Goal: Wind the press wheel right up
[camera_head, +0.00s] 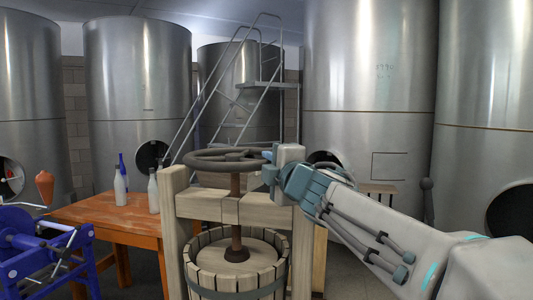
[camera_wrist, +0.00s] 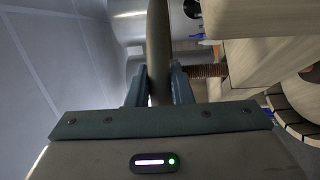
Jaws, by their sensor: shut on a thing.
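The press wheel (camera_head: 215,154) is a dark ring on top of a brown threaded spindle (camera_head: 236,210). The spindle passes down through the wooden press frame (camera_head: 196,207) to a wooden lid (camera_head: 236,253) inside the slatted basket (camera_head: 196,284). My gripper (camera_head: 270,154) is at the right side of the wheel. In the wrist view my gripper (camera_wrist: 159,88) is shut on the wheel's rim (camera_wrist: 158,45), which runs between its two fingers. The spindle also shows in the wrist view (camera_wrist: 208,71). In the head view my gripper hides the rim's right end.
An orange table (camera_head: 110,218) with bottles (camera_head: 153,190) stands left of the press. A blue machine (camera_head: 35,255) is at the lower left. Large steel tanks (camera_head: 370,70) and a metal stair (camera_head: 220,95) stand behind. A small table (camera_head: 378,190) is behind my arm.

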